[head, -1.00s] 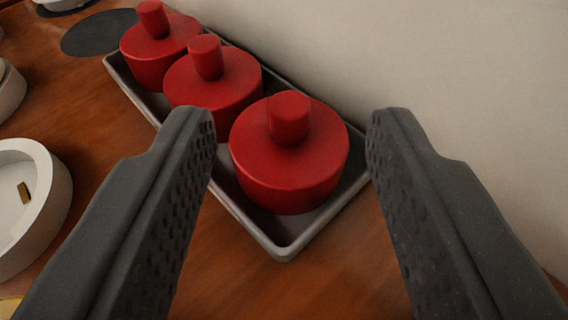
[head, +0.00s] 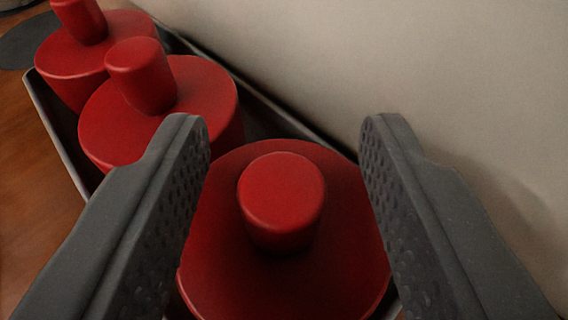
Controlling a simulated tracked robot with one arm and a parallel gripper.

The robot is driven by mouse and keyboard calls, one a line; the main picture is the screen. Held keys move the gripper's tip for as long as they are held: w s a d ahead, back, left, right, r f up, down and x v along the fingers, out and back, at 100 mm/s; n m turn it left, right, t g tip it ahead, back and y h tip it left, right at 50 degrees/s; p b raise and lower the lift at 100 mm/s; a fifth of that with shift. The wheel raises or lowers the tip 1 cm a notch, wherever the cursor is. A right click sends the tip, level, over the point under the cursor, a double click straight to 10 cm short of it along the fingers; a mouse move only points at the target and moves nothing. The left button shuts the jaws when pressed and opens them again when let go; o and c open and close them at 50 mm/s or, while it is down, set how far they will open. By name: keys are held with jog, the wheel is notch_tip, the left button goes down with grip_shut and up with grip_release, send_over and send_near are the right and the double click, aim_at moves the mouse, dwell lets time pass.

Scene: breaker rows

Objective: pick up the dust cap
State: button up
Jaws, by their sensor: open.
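Three red dust caps, each a wide round body with a knob on top, stand in a row in a grey tray (head: 58,140). The nearest dust cap (head: 285,235) is large in the lower middle, with its knob between my fingers in the picture. The middle dust cap (head: 185,95) and the far dust cap (head: 95,50) stand up and to the left. My gripper (head: 283,135) is open and empty, its fingers on either side of the nearest cap's knob with gaps on both sides. The lower edge of that cap is cut off by the frame.
A pale wall (head: 400,60) rises close along the right side of the tray. The brown wooden table (head: 25,190) shows at the left. A dark round patch (head: 25,45) lies on the table at the upper left.

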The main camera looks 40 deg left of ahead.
jog(key=shift+w+a, duration=0.1)
grip_shut()
dwell(0.3)
